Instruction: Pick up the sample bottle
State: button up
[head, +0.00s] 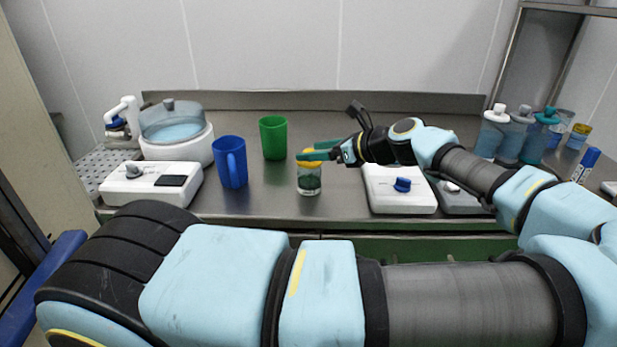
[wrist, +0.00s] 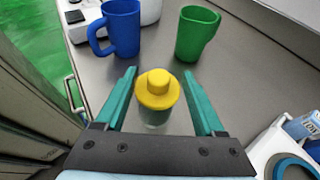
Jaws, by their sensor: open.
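The sample bottle (head: 309,182) is a small clear jar with dark green contents and a yellow lid. It stands upright on the steel counter, and the wrist view shows its yellow lid (wrist: 158,90) from above. My gripper (head: 318,154) is at the height of the lid, reaching in from the right. In the wrist view my gripper (wrist: 160,85) has its two green fingers apart, one on each side of the bottle. A gap shows between each finger and the lid. The bottle's lower body is partly hidden under the lid in the wrist view.
A blue mug (head: 231,165) and a green cup (head: 273,138) stand left of the bottle. A white device with a blue knob (head: 400,190) sits close to its right. A white scale (head: 150,184) is at far left, and capped bottles (head: 515,136) stand at right.

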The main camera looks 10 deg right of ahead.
jog(key=p+x, duration=0.2)
jog(key=x, duration=0.2)
jog(key=shift+a, duration=0.15)
jog(key=shift+w+a+f, duration=0.2)
jog(key=shift+w+f, duration=0.05)
jog(key=shift+w, duration=0.05)
jog(key=c, duration=1)
jog(key=shift+f, duration=0.15)
grip_shut()
jog(key=shift+s, duration=0.1)
